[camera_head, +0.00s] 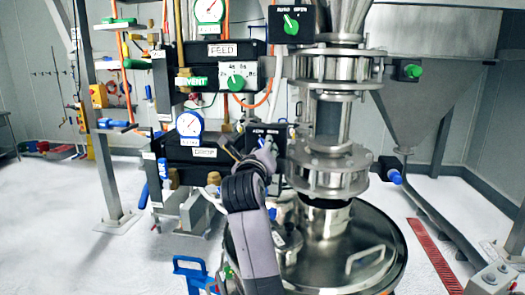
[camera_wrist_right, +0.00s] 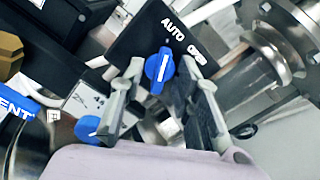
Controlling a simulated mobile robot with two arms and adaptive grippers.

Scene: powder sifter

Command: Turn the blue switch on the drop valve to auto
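The drop valve's black switch box (camera_head: 280,133) is at the middle of the head view, beside the DROP label (camera_head: 204,153). In the right wrist view the box (camera_wrist_right: 140,40) carries the words AUTO and OPEN, and a blue switch (camera_wrist_right: 161,70) with a white line. The line runs nearly upright in that view, with its upper end toward AUTO. My right gripper (camera_wrist_right: 163,85) is open, with one finger on each side of the switch; whether they touch it I cannot tell. In the head view the right gripper (camera_head: 265,155) covers part of the box. My left gripper is not in view.
The steel valve column (camera_head: 328,180) stands close to the right, over a round metal lid (camera_head: 340,265). A blue-white gauge (camera_head: 189,124) is on the left.

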